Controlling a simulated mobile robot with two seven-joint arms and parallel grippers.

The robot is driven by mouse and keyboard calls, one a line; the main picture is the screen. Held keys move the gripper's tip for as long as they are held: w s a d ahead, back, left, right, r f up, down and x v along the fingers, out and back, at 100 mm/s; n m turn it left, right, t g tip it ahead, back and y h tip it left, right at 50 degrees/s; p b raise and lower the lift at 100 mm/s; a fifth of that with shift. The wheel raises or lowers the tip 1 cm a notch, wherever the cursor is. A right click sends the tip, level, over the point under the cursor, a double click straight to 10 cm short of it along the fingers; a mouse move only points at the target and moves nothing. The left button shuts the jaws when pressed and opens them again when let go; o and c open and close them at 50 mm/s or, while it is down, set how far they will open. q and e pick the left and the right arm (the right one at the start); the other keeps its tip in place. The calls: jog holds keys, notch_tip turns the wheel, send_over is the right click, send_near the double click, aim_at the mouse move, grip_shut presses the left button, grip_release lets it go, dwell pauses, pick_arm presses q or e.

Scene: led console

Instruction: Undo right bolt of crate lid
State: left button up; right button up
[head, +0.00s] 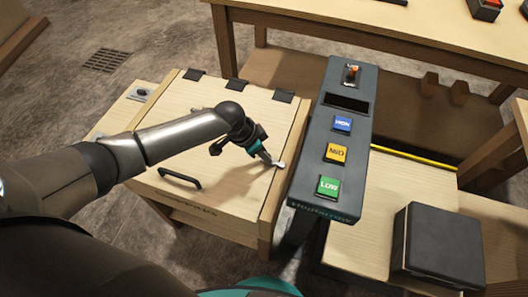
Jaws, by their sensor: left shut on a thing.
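The wooden crate lid (232,177) is closed, with black hinges along its far edge and a black handle (179,179) near its front. My left gripper (272,161) reaches over the lid from the left and is shut on the right bolt (280,164), a small pale metal piece at the lid's right edge. The fingers hide part of the bolt, so I cannot tell how far it is drawn. My right gripper is not in view.
A dark console (330,139) with blue, yellow and green buttons and a red-tipped switch stands close right of the crate. A black box (438,245) sits at lower right. A wooden table (400,31) spans the back. A floor grate (105,60) lies at left.

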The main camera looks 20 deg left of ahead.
pick_arm(q)
grip_shut()
dwell(0.8)
jog(key=shift+a, duration=1.55)
jog(key=o, duration=0.8)
grip_release()
jog(key=shift+p, duration=0.3)
jog(key=shift+r, duration=0.25)
jog(key=p+v, duration=0.4)
jog(key=v, duration=1)
jog(key=shift+r+p, duration=0.35)
